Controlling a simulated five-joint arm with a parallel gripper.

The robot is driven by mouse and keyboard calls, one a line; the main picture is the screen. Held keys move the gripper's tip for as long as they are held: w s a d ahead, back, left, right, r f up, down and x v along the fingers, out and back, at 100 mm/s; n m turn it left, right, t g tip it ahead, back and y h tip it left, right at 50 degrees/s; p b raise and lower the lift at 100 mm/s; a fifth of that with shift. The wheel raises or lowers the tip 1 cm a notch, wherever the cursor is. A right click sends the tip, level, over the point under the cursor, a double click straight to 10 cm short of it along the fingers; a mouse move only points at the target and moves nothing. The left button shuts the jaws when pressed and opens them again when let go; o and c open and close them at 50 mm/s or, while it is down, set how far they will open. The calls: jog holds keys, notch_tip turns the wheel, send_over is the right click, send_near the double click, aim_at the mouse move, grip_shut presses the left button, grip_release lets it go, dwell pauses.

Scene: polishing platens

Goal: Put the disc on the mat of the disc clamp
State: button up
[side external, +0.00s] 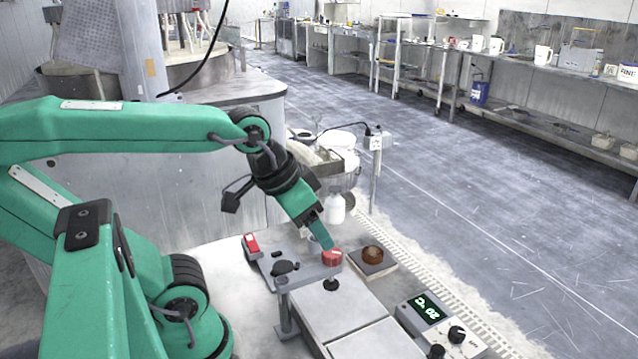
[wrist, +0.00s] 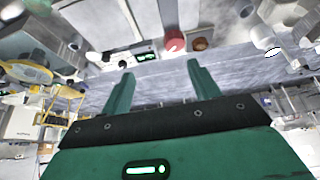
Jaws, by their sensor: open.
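A red disc (side external: 332,257) sits at the right end of a grey metal fixture (side external: 303,273), which has a black knob and looks like the disc clamp. A brown disc (side external: 373,254) lies to its right on a dark square pad (side external: 374,267); I cannot tell which surface is the clamp's mat. My gripper (side external: 325,243) points down at the red disc from the upper left; the side view does not show whether they touch. In the wrist view my gripper (wrist: 161,71) is open and empty, with the red disc (wrist: 175,41) beyond the fingertips and the brown disc (wrist: 199,43) right of it.
Pale flat plates (side external: 335,308) lie in front of the fixture. A control box with a green display (side external: 427,308) and black knobs stands at the front right. A red-topped part (side external: 252,244) is at the fixture's left end. A white bottle (side external: 335,208) stands behind.

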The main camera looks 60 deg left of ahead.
jog(key=d+f+g, duration=0.1)
jog(key=d+f, duration=0.4)
jog(key=d, duration=0.4)
jog(key=s+d+f+m+g, duration=0.1)
jog(key=d+f+g, duration=0.1)
jog(key=d+f, duration=0.3)
jog(key=s+d+f+g, duration=0.1)
jog(key=d+f, duration=0.5)
jog(key=d, duration=0.7)
jog(key=shift+m+g, duration=0.4)
jog(key=shift+g, duration=0.3)
jog(key=shift+s+d+f, duration=0.15)
jog(key=shift+d+f, duration=0.05)
jog(key=shift+f, duration=1.35)
jog(key=shift+f, duration=2.6)
